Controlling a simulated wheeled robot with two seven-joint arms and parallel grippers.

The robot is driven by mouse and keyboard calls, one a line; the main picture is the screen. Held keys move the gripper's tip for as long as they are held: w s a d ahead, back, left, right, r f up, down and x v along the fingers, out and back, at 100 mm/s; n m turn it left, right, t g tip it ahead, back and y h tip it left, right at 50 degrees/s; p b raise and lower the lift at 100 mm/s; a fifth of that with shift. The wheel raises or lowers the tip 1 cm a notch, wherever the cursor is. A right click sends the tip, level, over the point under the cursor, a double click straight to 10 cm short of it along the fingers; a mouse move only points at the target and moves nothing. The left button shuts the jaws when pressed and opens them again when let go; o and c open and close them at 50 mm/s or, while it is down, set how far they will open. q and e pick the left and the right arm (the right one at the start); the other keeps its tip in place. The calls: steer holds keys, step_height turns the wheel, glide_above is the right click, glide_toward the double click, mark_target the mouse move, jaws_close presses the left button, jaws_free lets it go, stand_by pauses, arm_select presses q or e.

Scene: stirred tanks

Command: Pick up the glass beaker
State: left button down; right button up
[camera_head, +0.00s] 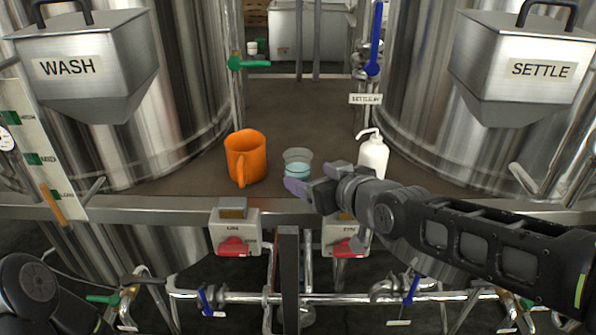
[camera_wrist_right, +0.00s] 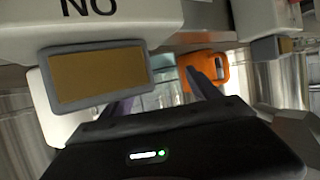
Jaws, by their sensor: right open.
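The glass beaker (camera_head: 298,160) stands on the brown bench between the orange jug and the white bottle, with pale blue liquid in it. My right gripper (camera_head: 312,180) is open at the front edge of the bench, just in front of the beaker, and hides its lower part. In the right wrist view the beaker (camera_wrist_right: 158,84) shows between the two purple-grey fingers (camera_wrist_right: 160,98), beyond their tips. I cannot tell whether a finger touches it. The left gripper is not visible; only part of my left arm shows at the lower left.
Switch boxes (camera_head: 234,232) hang below the bench's metal front rail (camera_head: 180,208). Large steel tanks flank the bench. The brown bench top (camera_head: 290,110) behind is clear.

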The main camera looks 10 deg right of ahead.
mark_target(305, 174)
steer(key=p+x, duration=0.2)
steer(key=x, duration=0.2)
steer(key=shift+w+a, duration=0.2)
steer(key=shift+w, duration=0.05)
steer(key=shift+w+f, duration=0.2)
steer(key=shift+w, duration=0.1)
steer(key=shift+c, duration=0.4)
steer(key=c, duration=1.5)
steer(key=shift+o, duration=0.2)
steer(key=shift+r, duration=0.1)
step_height(305, 174, up, 10)
steer(key=p, duration=0.3)
steer(key=shift+p, duration=0.35)
